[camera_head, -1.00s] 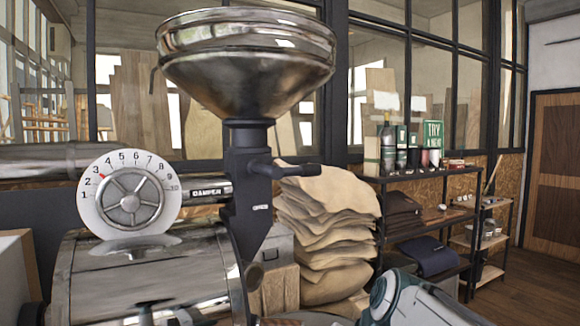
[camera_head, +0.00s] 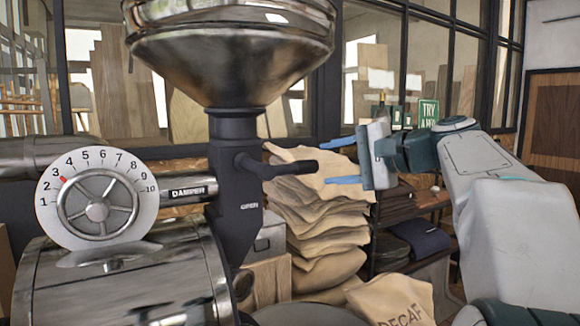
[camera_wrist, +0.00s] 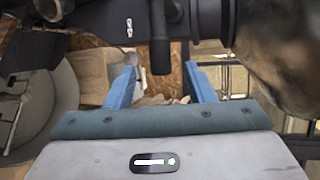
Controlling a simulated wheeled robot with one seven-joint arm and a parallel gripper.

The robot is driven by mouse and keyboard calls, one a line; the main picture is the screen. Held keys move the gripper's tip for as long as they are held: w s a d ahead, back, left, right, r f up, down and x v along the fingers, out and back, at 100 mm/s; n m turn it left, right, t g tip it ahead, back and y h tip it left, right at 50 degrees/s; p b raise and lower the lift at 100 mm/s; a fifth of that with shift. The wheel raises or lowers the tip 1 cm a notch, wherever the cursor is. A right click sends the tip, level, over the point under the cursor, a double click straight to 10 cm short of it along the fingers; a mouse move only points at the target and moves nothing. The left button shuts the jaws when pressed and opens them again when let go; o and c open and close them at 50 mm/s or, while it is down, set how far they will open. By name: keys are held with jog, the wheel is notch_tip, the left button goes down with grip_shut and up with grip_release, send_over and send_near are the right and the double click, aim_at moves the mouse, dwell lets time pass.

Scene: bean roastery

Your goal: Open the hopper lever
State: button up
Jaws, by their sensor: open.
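The hopper lever (camera_head: 285,168) is a dark rod on the black neck under the steel hopper (camera_head: 230,70). It points right, roughly level, above the word OPEN on the neck. My gripper (camera_head: 333,161) is open, with two blue fingers facing left toward the lever's end. In the head view the fingertips lie just right of the tip, and the picture does not settle the depth between them. In the wrist view the lever (camera_wrist: 160,45) hangs down the middle, its end between or just beyond the blue fingers (camera_wrist: 160,78). Nothing is held.
The damper dial (camera_head: 97,208) and steel roaster drum (camera_head: 125,280) stand left of the neck. A stack of sacks (camera_head: 320,230) sits below the lever, with a DECAF sack (camera_head: 395,300) in front. A black shelf (camera_head: 430,205) is behind my arm.

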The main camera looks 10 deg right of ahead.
aim_at(295, 169)
jog(key=p+x, duration=0.1)
jog(key=x, duration=0.8)
jog(key=shift+w+a+f+p, duration=0.1)
jog(key=shift+w+a+p, duration=0.1)
jog(key=shift+w+p, duration=0.15)
